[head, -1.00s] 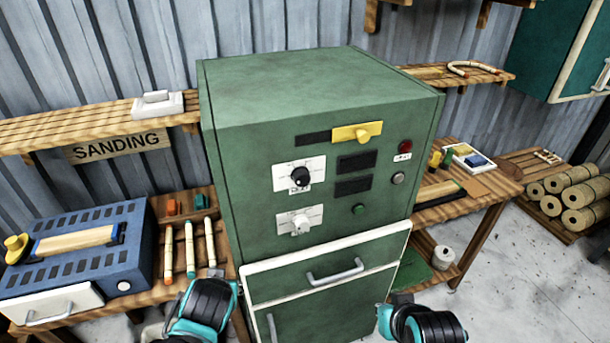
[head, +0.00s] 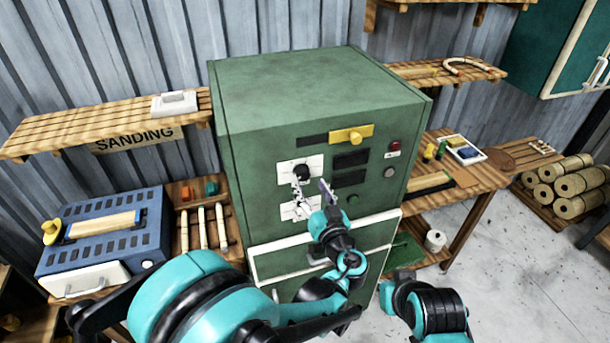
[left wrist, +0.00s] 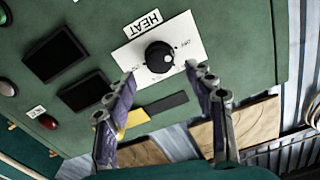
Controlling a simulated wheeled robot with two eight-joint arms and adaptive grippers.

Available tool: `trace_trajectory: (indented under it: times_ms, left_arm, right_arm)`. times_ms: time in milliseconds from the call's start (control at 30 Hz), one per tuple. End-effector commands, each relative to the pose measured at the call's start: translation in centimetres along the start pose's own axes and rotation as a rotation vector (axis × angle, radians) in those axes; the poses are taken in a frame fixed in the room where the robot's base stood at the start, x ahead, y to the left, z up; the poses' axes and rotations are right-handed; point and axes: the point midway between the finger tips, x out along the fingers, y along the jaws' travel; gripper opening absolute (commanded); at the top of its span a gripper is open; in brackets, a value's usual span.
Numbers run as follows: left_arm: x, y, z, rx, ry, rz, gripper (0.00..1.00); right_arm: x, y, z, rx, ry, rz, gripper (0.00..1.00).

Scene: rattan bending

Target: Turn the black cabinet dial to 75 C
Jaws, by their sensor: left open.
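The black dial (head: 302,172) sits on a white plate on the front of the green cabinet (head: 250,185). In the left wrist view the black dial (left wrist: 159,57) has a white mark near its right edge, and its plate (left wrist: 183,31) is labelled HEAT. The scale print is too small to read. My left gripper (head: 313,191) is open and empty in front of the cabinet, just below the dial. In the left wrist view my left gripper's fingertips (left wrist: 160,76) point at the plate, one to each side of the dial; contact is not clear. My right gripper is not visible.
A second white plate (head: 290,211) below is partly hidden by my left gripper.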

Motion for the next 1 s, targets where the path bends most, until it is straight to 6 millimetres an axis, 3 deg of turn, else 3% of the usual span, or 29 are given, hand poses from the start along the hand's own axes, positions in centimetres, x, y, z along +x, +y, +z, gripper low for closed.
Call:
trace_trajectory:
  times_ms: [100, 300, 633, 667, 833, 1000]
  left_arm:
    - [2.2, -0.1, 0.0, 0.0, -0.002, -0.004, 0.54]
    - [4.5, -0.1, 0.0, 0.001, -0.002, -0.002, 0.54]
    - [5.0, -0.1, 0.0, 0.001, -0.002, 0.0, 0.54]
    - [5.0, -0.1, 0.0, 0.001, -0.002, 0.0, 0.49]
    - [4.9, -0.1, 0.0, 0.001, -0.002, 0.0, 0.04]
    - [4.9, -0.1, 0.0, 0.002, -0.002, 0.0, 0.04]
  right_arm:
    - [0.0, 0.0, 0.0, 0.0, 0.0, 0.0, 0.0]
    - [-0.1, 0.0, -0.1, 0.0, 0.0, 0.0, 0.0]
    - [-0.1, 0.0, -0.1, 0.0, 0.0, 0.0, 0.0]
    - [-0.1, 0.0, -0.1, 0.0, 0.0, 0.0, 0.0]
    - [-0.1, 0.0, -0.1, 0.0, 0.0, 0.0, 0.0]
    - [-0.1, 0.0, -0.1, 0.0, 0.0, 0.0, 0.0]
